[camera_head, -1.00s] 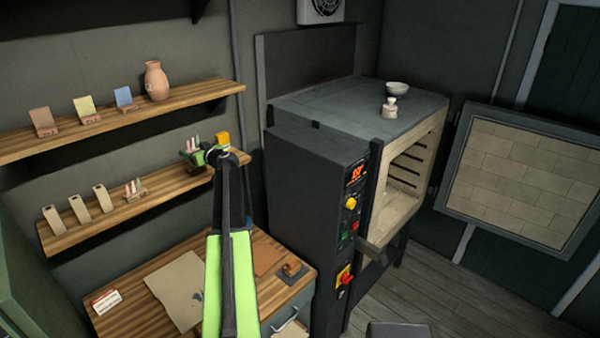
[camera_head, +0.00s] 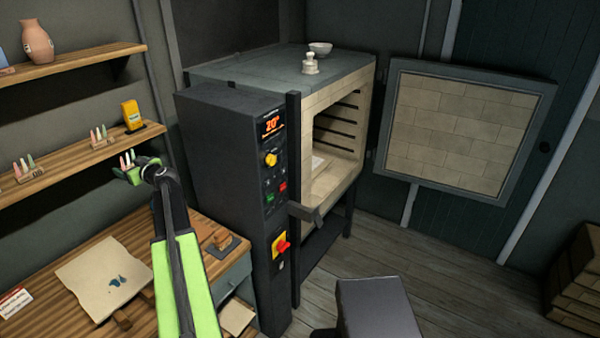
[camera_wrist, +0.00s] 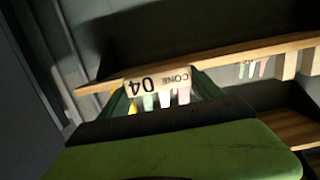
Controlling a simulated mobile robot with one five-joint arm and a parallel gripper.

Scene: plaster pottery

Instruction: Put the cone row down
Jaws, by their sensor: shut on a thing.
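My gripper (camera_head: 137,173) is shut on a cone row, a pale block with small pink, white and green cones standing in it (camera_head: 126,159). In the wrist view the cone row (camera_wrist: 157,84) appears upside down between the fingers, its label reading "CONE 04". My gripper holds it in the air near the right end of the lower wooden shelf (camera_head: 62,164). The kiln (camera_head: 230,165) stands open to the right, with a pale slab (camera_head: 320,163) inside its chamber.
Two other cone rows (camera_head: 101,138) (camera_head: 27,169) and a yellow device (camera_head: 132,115) stand on the lower shelf. The kiln door (camera_head: 460,125) hangs open at right.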

